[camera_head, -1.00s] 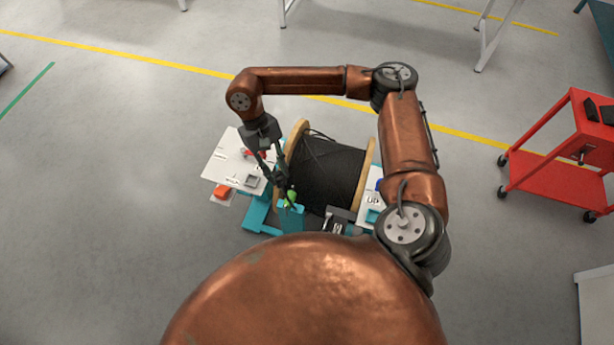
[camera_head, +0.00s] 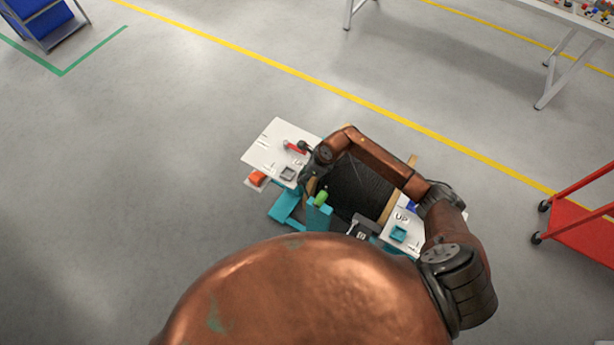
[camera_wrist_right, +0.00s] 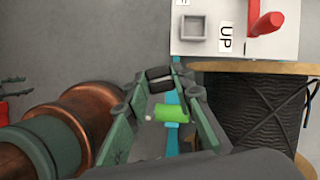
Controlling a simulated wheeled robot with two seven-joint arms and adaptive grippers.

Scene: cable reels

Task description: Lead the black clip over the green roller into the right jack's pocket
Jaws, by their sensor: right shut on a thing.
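My right gripper (camera_head: 309,184) is over the left white plate side of the reel stand, beside the green roller (camera_head: 321,198). In the right wrist view my right gripper (camera_wrist_right: 165,80) is shut on a small black piece, the black clip (camera_wrist_right: 160,74). The green roller (camera_wrist_right: 171,112) shows between the fingers in that view. One white jack plate (camera_head: 268,150) has a grey square pocket (camera_head: 287,173) and a red lever; the pocket (camera_wrist_right: 193,27) also shows in the wrist view. My left gripper is out of view.
The cable reel (camera_head: 358,190), wound with black cable, stands between the plates. A teal frame (camera_head: 285,207) is below the roller. A red cart (camera_head: 585,222) stands at far right.

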